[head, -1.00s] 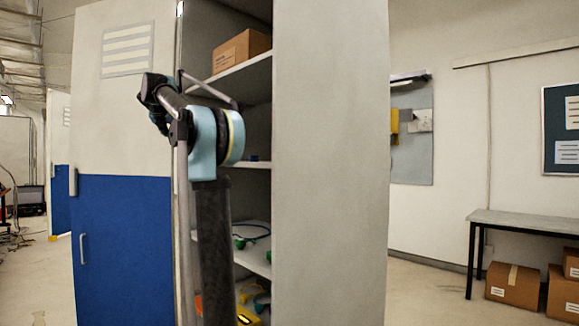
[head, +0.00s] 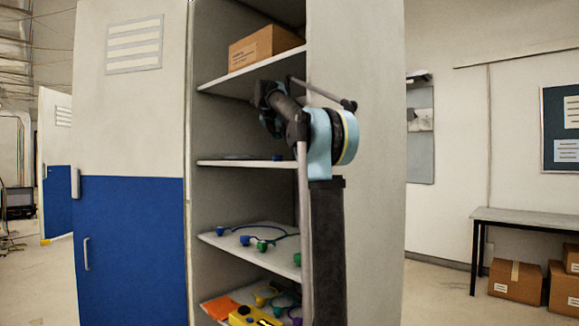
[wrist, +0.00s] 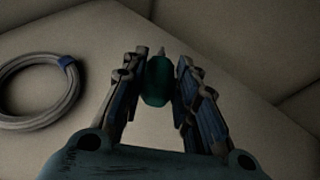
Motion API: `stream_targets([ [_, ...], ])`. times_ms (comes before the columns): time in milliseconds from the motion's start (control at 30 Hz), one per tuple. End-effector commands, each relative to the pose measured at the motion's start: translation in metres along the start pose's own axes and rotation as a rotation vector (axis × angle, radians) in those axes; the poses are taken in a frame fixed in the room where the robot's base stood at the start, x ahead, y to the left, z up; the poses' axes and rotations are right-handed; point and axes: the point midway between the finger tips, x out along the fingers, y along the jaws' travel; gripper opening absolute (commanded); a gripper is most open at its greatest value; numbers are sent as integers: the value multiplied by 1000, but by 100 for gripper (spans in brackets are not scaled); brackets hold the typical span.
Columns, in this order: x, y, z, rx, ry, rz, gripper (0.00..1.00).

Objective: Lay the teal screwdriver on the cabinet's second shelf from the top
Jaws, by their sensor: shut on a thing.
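My gripper (wrist: 158,85) is shut on the teal screwdriver (wrist: 157,82); its teal handle sits between the fingers and a pale tip points away from me. In the head view my arm's end (head: 270,108) is at the open cabinet (head: 355,240), between the shelf with the box and the shelf below it. The second shelf from the top seen here (head: 250,163) is thin and grey. In the wrist view a pale surface (wrist: 75,135) lies below the screwdriver; the gap between them is hard to judge.
A coiled grey cable with a blue band (wrist: 72,85) lies left of the gripper. A cardboard box (head: 262,47) stands on the shelf above. Lower shelves hold coloured cables (head: 262,242) and a yellow device (head: 250,316). The blue-and-white door (head: 130,240) is at the left.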

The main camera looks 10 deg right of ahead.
Motion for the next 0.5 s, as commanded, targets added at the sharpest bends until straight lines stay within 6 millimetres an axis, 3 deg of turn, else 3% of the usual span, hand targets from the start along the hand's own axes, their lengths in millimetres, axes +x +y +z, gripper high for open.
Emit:
stream_targets([
  [500,2,-2,-4,1,0,-2,0],
])
